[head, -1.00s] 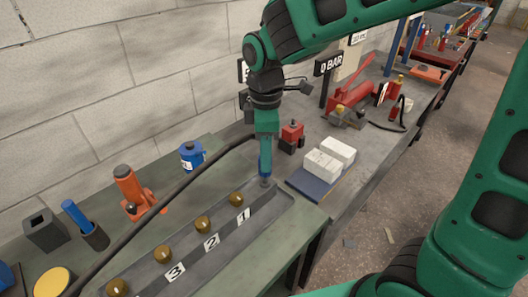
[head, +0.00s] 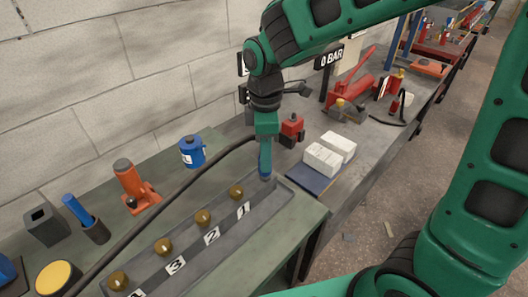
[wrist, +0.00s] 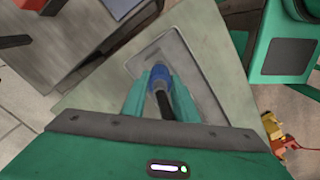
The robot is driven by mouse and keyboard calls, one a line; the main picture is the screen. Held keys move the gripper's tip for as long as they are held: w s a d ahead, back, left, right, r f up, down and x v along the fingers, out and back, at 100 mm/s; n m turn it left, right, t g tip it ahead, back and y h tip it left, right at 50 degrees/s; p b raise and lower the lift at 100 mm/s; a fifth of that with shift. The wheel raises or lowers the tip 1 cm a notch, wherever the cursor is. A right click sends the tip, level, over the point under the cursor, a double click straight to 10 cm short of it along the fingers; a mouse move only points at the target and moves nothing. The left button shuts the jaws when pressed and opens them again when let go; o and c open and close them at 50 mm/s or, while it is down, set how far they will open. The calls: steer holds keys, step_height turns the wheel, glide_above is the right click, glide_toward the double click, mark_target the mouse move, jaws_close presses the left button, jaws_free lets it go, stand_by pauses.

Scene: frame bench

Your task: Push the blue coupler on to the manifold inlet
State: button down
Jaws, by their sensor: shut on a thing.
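My gripper (head: 265,170) points down at the right end of the grey manifold (head: 207,262), near the port labelled 1. In the wrist view, my gripper (wrist: 160,88) is shut on the blue coupler (wrist: 160,76), with its black hose (wrist: 165,106) running back between the fingers. In the head view the coupler is mostly hidden by the fingers. The manifold has a row of brass ports (head: 203,217) with number labels. The inlet is hidden beneath the coupler and fingers, so I cannot tell whether the coupler touches it.
A black hose (head: 150,210) arches along the bench behind the manifold. A blue canister (head: 192,151) and an orange jack (head: 135,185) stand behind it. White blocks (head: 323,160) on a blue pad and a red block (head: 291,129) are to the right of my gripper.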

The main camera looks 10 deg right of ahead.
steer(key=shift+f, duration=0.1)
steer(key=c, duration=1.3)
jaws_free()
steer(key=shift+c, duration=0.2)
step_height(320, 180, up, 11)
steer(key=shift+w+f, duration=0.1)
steer(key=s+d+f+m, duration=0.1)
steer(key=s+d+m, duration=0.4)
steer(key=d, duration=0.5)
steer(key=s+d+f+m, duration=0.2)
steer(key=d+m, duration=0.5)
steer(key=d, duration=0.3)
steer(key=s+d+f+m, duration=0.2)
steer(key=s+d+m, duration=0.2)
steer(key=s+m, duration=0.1)
steer(key=s+d+f+m, duration=0.2)
steer(key=s+d+m, duration=0.3)
steer(key=s, duration=0.3)
steer(key=shift+d+f+m, duration=0.25)
steer(key=shift+f+m, duration=0.05)
